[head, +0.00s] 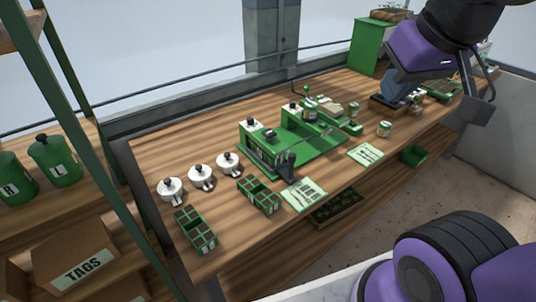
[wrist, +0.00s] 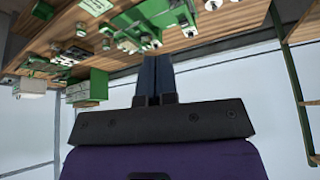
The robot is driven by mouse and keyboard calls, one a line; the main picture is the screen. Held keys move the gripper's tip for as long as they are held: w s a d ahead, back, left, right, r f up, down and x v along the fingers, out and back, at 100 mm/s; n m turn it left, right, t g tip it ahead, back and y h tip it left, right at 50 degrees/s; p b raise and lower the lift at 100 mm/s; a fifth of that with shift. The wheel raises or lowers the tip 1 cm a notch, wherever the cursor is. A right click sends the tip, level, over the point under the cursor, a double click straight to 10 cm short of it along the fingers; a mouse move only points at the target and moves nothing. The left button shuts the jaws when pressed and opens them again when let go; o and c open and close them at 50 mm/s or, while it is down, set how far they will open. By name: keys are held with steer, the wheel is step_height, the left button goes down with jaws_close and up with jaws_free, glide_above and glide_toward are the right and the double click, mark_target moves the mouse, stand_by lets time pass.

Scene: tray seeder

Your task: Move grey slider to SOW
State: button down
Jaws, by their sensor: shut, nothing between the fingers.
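The green tray seeder (head: 319,147) stands on the middle of the wooden bench, with white-topped housings and a dark grey part (head: 287,165) at its front corner. I cannot tell whether that part is the grey slider, and no SOW lettering is readable. My gripper (head: 393,103) is shut and empty above the right part of the bench, well to the right of the seeder. In the wrist view its dark blue fingers (wrist: 154,60) are together, and the bench shows upside down behind them. Whether the fingers touch anything below cannot be told.
Three white pots (head: 201,178) and green cell trays (head: 195,231) stand left of the seeder. Printed cards (head: 304,195) lie along the bench's front. Small jars and a green cabinet (head: 371,46) are farther right. A shelf with green canisters (head: 55,160) stands at left.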

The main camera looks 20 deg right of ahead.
steer(key=c, duration=1.8)
jaws_free()
steer(key=shift+c, duration=0.2)
steer(key=o, duration=0.4)
steer(key=shift+c, duration=0.2)
steer(key=o, duration=0.4)
steer(key=shift+w, duration=0.35)
steer(key=shift+o, duration=0.9)
steer(key=w+f+n+g, duration=0.1)
steer(key=w+f, duration=0.1)
steer(key=w, duration=0.5)
steer(key=shift+a+f, duration=0.15)
steer(key=shift+a, duration=0.1)
steer(key=n+g, duration=0.4)
glide_above(292, 154)
step_height(292, 154, down, 21)
step_height(292, 154, down, 11)
steer(key=shift+s+r, duration=0.1)
steer(key=shift+r, duration=0.05)
